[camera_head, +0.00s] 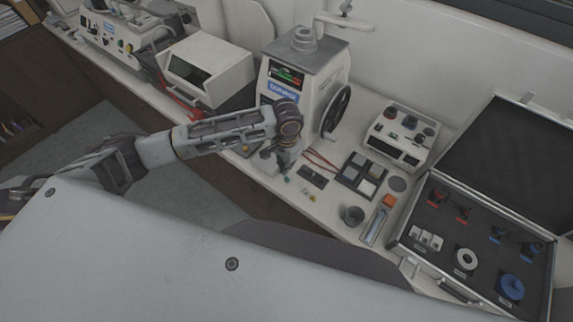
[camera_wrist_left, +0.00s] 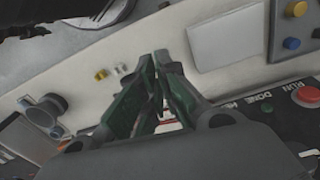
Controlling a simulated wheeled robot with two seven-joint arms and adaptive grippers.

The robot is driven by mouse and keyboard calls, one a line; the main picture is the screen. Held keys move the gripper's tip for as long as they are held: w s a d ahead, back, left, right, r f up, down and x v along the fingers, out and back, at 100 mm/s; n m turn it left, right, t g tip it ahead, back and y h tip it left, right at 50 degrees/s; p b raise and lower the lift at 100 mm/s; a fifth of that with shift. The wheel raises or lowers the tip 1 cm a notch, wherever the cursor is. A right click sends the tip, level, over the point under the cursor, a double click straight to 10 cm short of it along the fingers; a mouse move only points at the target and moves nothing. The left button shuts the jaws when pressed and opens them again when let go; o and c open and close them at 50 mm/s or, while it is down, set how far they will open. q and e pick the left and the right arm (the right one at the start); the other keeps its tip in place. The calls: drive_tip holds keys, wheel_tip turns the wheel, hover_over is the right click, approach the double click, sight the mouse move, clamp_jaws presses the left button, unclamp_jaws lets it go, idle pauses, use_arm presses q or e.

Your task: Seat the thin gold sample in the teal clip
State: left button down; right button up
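My left gripper (camera_head: 284,164) is over the bench in front of the press (camera_head: 310,68), seen partly behind my wrist in the head view. Two small yellowish pieces (camera_wrist_left: 108,73) lie on the pale bench in the left wrist view; I cannot tell whether either is the gold sample. My right gripper is not in view.
A dark tray with square pads (camera_head: 348,180) and a small dark plate (camera_head: 313,176) lie right of the gripper. A white hooded box (camera_head: 208,68) stands left of the press.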

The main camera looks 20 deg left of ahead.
sight(287, 180)
use_arm(q)
drive_tip(key=shift+f, duration=0.15)
drive_tip(key=shift+f+b, duration=0.9)
drive_tip(key=shift+b, duration=0.05)
drive_tip(key=shift+f+b, duration=0.75)
drive_tip(key=shift+b, duration=0.4)
drive_tip(key=shift+f, duration=0.75)
drive_tip(key=shift+p, duration=0.45)
drive_tip(key=shift+f+p, duration=0.1)
drive_tip(key=shift+p, duration=0.95)
drive_tip(key=shift+f+p, duration=0.35)
drive_tip(key=shift+f, duration=0.05)
idle(0.9)
